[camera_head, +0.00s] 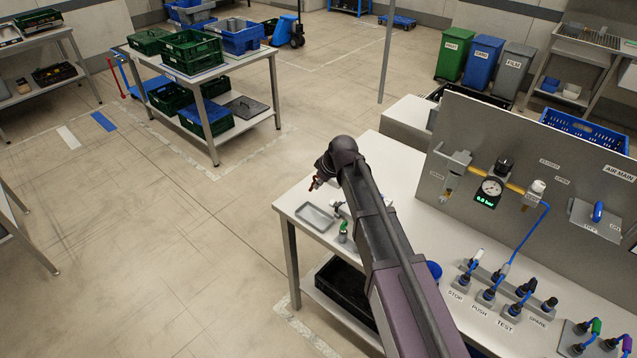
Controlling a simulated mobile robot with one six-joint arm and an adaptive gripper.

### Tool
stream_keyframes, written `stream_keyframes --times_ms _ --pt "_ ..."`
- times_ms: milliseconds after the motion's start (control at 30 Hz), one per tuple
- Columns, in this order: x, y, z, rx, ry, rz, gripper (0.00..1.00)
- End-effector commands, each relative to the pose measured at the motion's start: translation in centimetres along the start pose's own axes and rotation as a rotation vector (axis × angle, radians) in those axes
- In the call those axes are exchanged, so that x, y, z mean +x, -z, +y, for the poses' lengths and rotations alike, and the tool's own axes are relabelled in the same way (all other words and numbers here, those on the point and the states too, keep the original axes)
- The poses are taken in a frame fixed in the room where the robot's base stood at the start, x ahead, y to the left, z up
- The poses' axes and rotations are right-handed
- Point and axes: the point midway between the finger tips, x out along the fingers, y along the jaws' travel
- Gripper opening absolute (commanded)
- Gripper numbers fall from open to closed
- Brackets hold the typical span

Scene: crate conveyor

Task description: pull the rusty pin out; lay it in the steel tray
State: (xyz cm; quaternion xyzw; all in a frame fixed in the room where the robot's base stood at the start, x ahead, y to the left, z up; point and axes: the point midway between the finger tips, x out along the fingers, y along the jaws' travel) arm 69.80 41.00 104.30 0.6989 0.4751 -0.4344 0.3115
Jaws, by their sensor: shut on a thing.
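The steel tray (315,217) is a small shallow grey tray near the left end of the white bench. It looks empty. My gripper (317,179) is at the end of my arm, beyond and above the tray in the picture, near the bench's far left edge. It is shut on a small reddish-brown thing, which looks like the rusty pin (313,184). The pin is tiny here and partly hidden by the fingers. I cannot tell its exact tilt or its height above the bench.
A grey panel (540,170) with a gauge (490,190) rises at the right. Blue-cabled plugs (490,290) stand before it. Floor left of the bench is clear.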

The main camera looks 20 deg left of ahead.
Motion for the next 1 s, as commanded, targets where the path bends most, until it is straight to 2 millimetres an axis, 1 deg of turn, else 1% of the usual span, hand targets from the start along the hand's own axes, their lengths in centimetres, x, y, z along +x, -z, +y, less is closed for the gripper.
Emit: stream_keyframes --times_ms 167,367,1000 --pt "0.1 -0.1 0.0 0.001 0.000 0.000 0.00" --pt "0.9 -0.5 0.0 0.002 -0.001 -0.001 0.00" --pt "5.5 -2.7 0.0 0.003 -0.001 -0.001 0.00"
